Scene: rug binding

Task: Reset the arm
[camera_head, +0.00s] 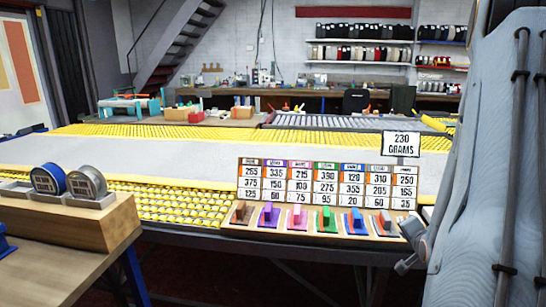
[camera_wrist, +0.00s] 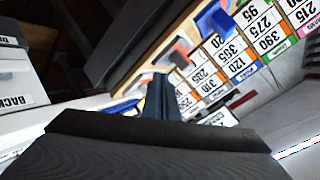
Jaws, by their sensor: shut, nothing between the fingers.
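My gripper (camera_wrist: 162,95) shows in the wrist view, its two dark fingers together with nothing visible between them. Beyond the fingertips is the tilted number board (camera_wrist: 245,60) with a row of coloured handles at its edge. An orange-and-grey handle (camera_wrist: 179,54) appears close to the fingertips in the picture, and a blue handle (camera_wrist: 214,20) is farther up. I cannot tell the exact gap to them. In the head view my large grey arm fills the right side, and the fingers cannot be made out clearly.
The number board (camera_head: 328,183) stands at the front edge of the long roller table (camera_head: 215,152), with several coloured handles on its wooden base. A "230 GRAMS" sign (camera_head: 401,144) rises behind it. A wooden block (camera_head: 75,228) holding spools is on the left. White boxes (camera_wrist: 22,95) show at left in the wrist view.

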